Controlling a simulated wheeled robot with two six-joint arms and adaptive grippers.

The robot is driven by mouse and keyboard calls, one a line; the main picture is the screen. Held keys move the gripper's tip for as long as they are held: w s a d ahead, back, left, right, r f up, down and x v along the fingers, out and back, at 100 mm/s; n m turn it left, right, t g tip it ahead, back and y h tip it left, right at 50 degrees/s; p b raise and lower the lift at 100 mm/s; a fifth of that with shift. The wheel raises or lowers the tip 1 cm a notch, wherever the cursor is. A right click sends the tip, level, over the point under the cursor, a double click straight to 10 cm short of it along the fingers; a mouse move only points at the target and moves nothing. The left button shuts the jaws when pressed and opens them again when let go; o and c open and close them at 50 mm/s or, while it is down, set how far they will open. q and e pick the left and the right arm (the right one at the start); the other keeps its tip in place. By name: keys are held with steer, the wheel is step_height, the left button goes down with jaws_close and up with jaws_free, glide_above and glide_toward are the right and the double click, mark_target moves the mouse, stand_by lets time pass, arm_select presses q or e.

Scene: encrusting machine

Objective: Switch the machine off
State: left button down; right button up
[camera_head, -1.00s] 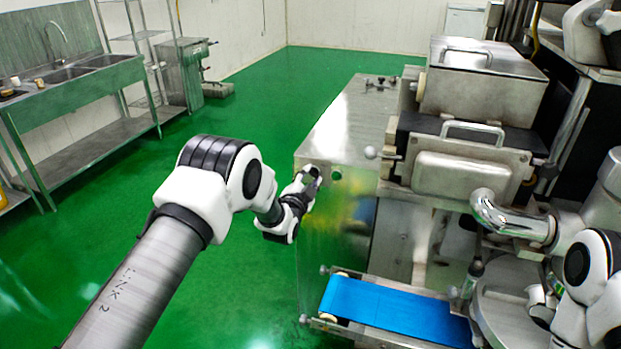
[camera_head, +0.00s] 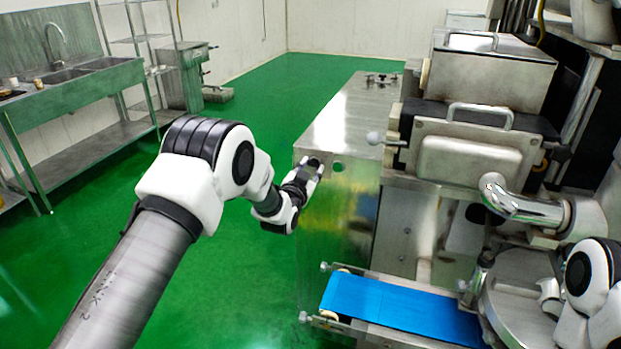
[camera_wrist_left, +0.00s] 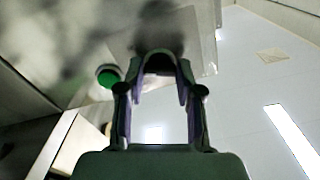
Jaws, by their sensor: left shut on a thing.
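The machine's steel cabinet (camera_head: 345,125) stands centre in the head view. A round green button (camera_head: 338,167) is on the upper part of its front face; it also shows left of the fingers in the left wrist view (camera_wrist_left: 107,76). My left gripper (camera_head: 315,165) is at that face, just left of the green button. In the left wrist view its fingers (camera_wrist_left: 160,62) are closed in on a small dark switch knob, mostly hidden between the fingertips. Which way the knob is turned cannot be told. My right arm is at the right edge; its gripper cannot be made out.
A blue conveyor belt (camera_head: 400,307) juts out low at the machine's front. Steel housings with handles (camera_head: 480,110) and a curved pipe (camera_head: 520,205) are to the right. A sink table (camera_head: 75,95) stands at left. The green floor between is clear.

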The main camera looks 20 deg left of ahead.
arm_select(q)
steer(key=n+b, duration=0.4)
steer(key=n, duration=0.2)
steer(key=shift+f+b, duration=0.15)
steer(key=shift+b, duration=0.15)
steer(key=n+b, duration=0.1)
steer(key=n, duration=0.2)
steer(key=shift+n+b, duration=0.3)
steer(key=shift+b, duration=0.1)
steer(key=shift+n+b, duration=0.5)
steer(key=shift+n, duration=0.7)
steer(key=shift+r, duration=0.2)
steer(key=c, duration=0.8)
jaws_free()
steer(key=shift+o, duration=0.2)
steer(key=s, duration=1.2)
steer(key=shift+a, duration=0.2)
